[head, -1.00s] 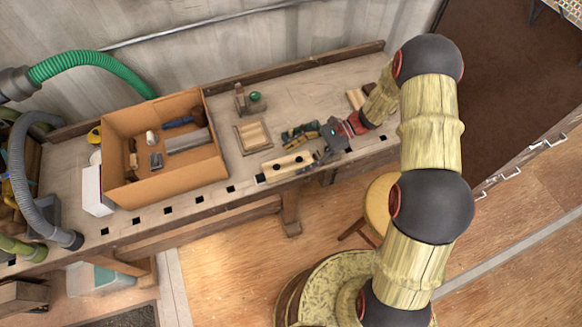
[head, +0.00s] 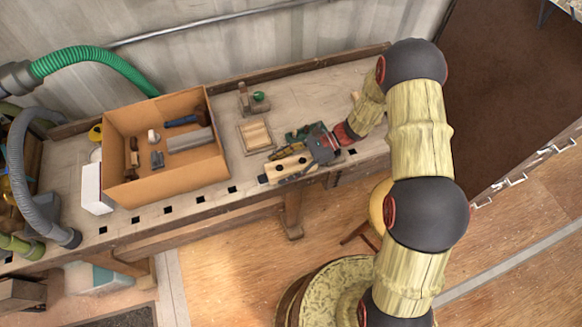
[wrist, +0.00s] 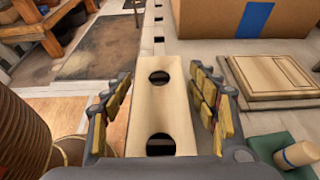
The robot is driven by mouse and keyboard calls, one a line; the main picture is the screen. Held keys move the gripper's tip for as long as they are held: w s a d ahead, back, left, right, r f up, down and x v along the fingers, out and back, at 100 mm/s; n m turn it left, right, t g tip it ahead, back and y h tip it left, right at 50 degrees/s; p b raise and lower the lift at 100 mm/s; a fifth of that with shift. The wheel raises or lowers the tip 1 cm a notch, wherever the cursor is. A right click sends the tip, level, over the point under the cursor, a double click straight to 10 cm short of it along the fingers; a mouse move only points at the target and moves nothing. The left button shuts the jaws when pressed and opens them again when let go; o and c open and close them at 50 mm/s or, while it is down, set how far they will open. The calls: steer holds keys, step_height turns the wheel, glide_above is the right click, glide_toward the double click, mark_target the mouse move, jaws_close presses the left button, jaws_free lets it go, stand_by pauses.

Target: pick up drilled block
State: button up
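The drilled block (head: 287,167) is a pale wooden bar with dark round holes, lying near the front edge of the workbench. In the wrist view the block (wrist: 160,103) runs lengthwise between the two fingers, with two holes showing. My gripper (wrist: 163,108) is open, with one finger on each side of the block. A gap shows between the block and the right finger; the left finger is very close to it, and I cannot tell whether it touches. In the head view my gripper (head: 297,166) is over the block and hides part of it.
A cardboard box (head: 125,188) with several tools stands left on the bench. A square wooden piece (head: 255,136) and a green-topped item (head: 258,97) lie behind the block. A dark green object (head: 298,132) is close to my gripper. Bare bench (head: 320,88) shows toward the back.

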steer(key=c, duration=1.2)
steer(key=shift+c, duration=0.2)
